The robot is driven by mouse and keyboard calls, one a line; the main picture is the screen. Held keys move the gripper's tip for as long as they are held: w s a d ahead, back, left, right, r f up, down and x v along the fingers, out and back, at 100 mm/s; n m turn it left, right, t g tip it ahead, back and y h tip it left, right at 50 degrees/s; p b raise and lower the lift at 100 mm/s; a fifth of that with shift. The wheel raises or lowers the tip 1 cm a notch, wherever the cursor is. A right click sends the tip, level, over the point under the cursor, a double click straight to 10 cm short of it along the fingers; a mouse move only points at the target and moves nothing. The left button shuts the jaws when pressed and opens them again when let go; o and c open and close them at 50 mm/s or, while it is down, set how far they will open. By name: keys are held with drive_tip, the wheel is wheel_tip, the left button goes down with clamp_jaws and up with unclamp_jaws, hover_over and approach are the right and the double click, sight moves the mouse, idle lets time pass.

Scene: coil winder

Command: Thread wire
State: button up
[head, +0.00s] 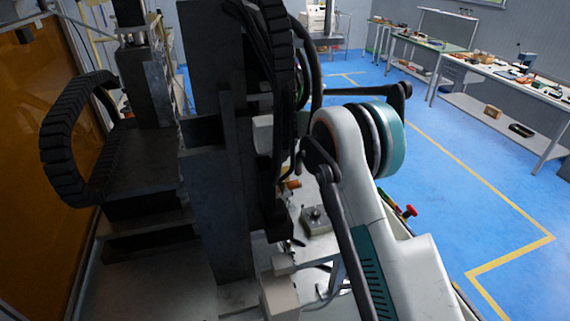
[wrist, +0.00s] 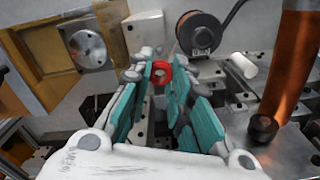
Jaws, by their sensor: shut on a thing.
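In the wrist view my gripper (wrist: 160,75) has teal-padded fingers closed on a small red piece (wrist: 161,71) with a round dark hole. The piece sits between the fingertips. A spool of copper-coloured wire (wrist: 199,33) with dark flanges and a label stands just beyond the fingertips, slightly right. A metal disc with a central hub (wrist: 88,47) is on a yellow-brown panel at the left. In the head view my own arm and the machine hide the gripper and the red piece.
A large copper-brown cylinder (wrist: 291,70) stands close at the right, near a short white cylinder (wrist: 243,65). In the head view, a dark machine column (head: 215,190) and a black cable chain (head: 62,140) crowd the left. Open blue floor (head: 455,150) lies right, before workbenches (head: 510,75).

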sight(273, 188)
drive_tip(key=shift+f+b, duration=0.8)
drive_tip(key=shift+f, duration=1.75)
drive_tip(key=shift+f, duration=0.15)
drive_tip(key=shift+f+b, duration=0.35)
drive_tip(key=shift+b, duration=0.05)
drive_tip(key=shift+f+b, duration=0.4)
drive_tip(key=shift+f, duration=0.15)
drive_tip(key=o, duration=0.7)
drive_tip(key=shift+o, duration=0.2)
wheel_tip(273, 188, up, 12)
